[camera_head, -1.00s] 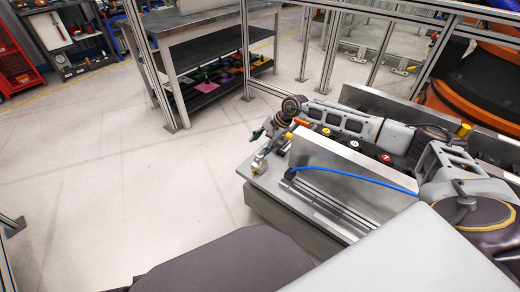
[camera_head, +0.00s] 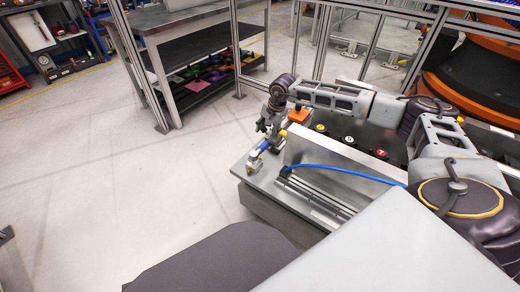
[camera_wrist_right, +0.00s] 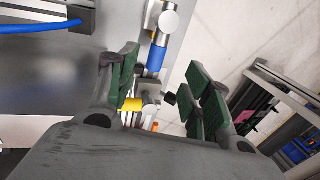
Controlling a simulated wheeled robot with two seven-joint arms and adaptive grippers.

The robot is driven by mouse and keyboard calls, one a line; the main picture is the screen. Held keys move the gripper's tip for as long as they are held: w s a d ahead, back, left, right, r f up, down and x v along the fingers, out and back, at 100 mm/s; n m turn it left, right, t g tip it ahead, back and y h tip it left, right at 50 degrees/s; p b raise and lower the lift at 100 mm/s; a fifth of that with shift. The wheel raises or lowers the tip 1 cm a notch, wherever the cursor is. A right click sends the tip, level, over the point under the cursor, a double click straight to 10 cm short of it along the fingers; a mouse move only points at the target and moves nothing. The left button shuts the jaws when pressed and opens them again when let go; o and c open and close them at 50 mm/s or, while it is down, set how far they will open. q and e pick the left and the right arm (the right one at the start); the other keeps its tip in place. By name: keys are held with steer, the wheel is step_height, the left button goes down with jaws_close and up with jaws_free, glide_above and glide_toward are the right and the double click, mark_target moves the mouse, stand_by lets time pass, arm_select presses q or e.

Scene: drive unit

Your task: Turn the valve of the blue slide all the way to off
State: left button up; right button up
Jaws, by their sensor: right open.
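The blue slide valve (camera_wrist_right: 157,58) shows in the right wrist view as a blue sleeve on a silver pipe. In the head view its blue sleeve (camera_head: 265,146) is at the left end of the metal unit (camera_head: 268,180), near a brass fitting (camera_head: 254,157). My right gripper (camera_head: 266,126) is over that end of the unit. In the wrist view the right gripper (camera_wrist_right: 163,77) is open, with green-padded fingers on either side of the pipe line. Nothing is clearly gripped; whether a finger touches the valve I cannot tell. My left gripper is not in view.
A yellow sleeve (camera_wrist_right: 131,104) lies close to the left finger. A blue hose (camera_head: 345,172) runs over the unit from a black fitting. An upright metal plate (camera_head: 335,155) and an orange block (camera_head: 298,115) stand by my right arm. Open floor (camera_head: 130,190) lies to the left.

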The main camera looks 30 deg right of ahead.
mark_target(260, 149)
arm_select(q)
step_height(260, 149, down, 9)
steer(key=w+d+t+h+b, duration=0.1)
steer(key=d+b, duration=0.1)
steer(key=b, duration=0.2)
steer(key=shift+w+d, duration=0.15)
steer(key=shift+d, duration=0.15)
arm_select(e)
steer(key=x, duration=1.3)
steer(key=shift+w+a+f, duration=0.1)
steer(key=shift+f, duration=0.25)
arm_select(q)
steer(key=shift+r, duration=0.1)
arm_select(e)
steer(key=shift+c, duration=0.2)
jaws_close()
